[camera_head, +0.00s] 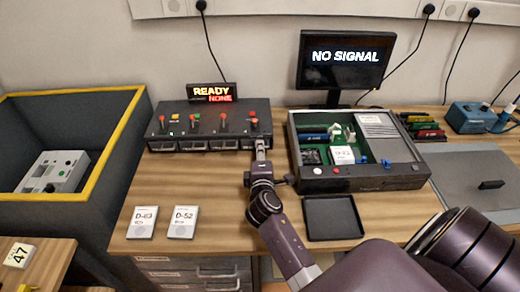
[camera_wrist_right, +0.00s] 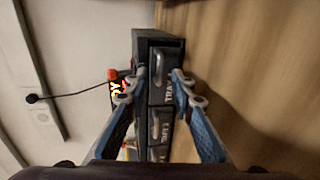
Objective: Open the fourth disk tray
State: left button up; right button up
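The dark disk unit (camera_head: 210,118) stands at the back of the bench, with a row of trays along its front and red-tipped switches on top. The fourth tray (camera_head: 248,143) is at its right end, partly hidden by my right gripper (camera_head: 261,150). In the right wrist view, the unit is turned on its side, and the fourth tray's handle (camera_wrist_right: 159,64) shows at the upper end of the row. My right gripper (camera_wrist_right: 159,84) is open, its blue fingers on either side of this tray, apart from the handle. The trays look shut. My left gripper is out of view.
A sign (camera_head: 212,92) reads "READY NONE". An open chassis (camera_head: 385,178) stands right of my gripper, with a black tray (camera_head: 333,217) before it. Two cards (camera_head: 142,222) and (camera_head: 182,222) lie on the bench front. Bare wood lies before the unit.

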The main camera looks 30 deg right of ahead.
jog(key=shift+w+d+f, duration=0.1)
jog(key=shift+w+d, duration=0.25)
jog(key=shift+w, duration=0.15)
grip_shut()
jog(key=shift+f, duration=0.1)
